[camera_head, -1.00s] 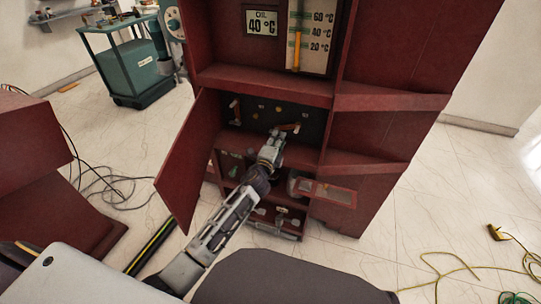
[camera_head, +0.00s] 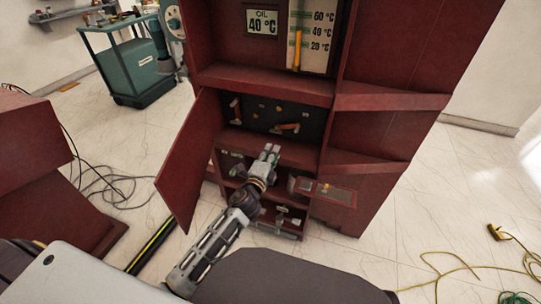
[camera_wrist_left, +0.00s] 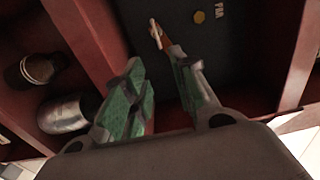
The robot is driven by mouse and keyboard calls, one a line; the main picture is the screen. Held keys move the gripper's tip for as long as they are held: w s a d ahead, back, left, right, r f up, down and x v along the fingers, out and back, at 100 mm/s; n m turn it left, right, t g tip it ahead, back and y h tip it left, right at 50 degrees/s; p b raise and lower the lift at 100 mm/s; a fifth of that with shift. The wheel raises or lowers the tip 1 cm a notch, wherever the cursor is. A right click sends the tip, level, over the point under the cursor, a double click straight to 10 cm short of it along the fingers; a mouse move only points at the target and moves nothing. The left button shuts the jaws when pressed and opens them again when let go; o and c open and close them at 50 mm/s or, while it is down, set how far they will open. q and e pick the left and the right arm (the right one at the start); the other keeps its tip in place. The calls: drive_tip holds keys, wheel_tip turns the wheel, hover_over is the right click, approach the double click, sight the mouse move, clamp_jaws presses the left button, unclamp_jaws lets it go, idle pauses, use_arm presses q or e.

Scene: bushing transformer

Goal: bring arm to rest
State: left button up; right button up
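My left gripper (camera_head: 271,153) is in front of the red transformer cabinet (camera_head: 262,82), just below the dark switch panel (camera_head: 262,113). In the left wrist view its two green-padded fingers (camera_wrist_left: 160,95) stand apart with nothing between them. An orange-handled lever (camera_head: 288,128) on the panel lies near-horizontal, apart from the fingertips. A second lever (camera_head: 235,110) sits at the panel's left, closer to upright. My right gripper does not show.
The open red door (camera_head: 190,165) hangs left of my left arm. An open flap (camera_head: 328,192) juts out at the lower right of the cabinet. A green cart (camera_head: 135,65) stands at the back left. Yellow-green cables (camera_head: 470,268) lie on the floor at right.

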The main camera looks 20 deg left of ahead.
use_arm(q)
drive_tip(key=shift+s, duration=0.25)
idle(0.5)
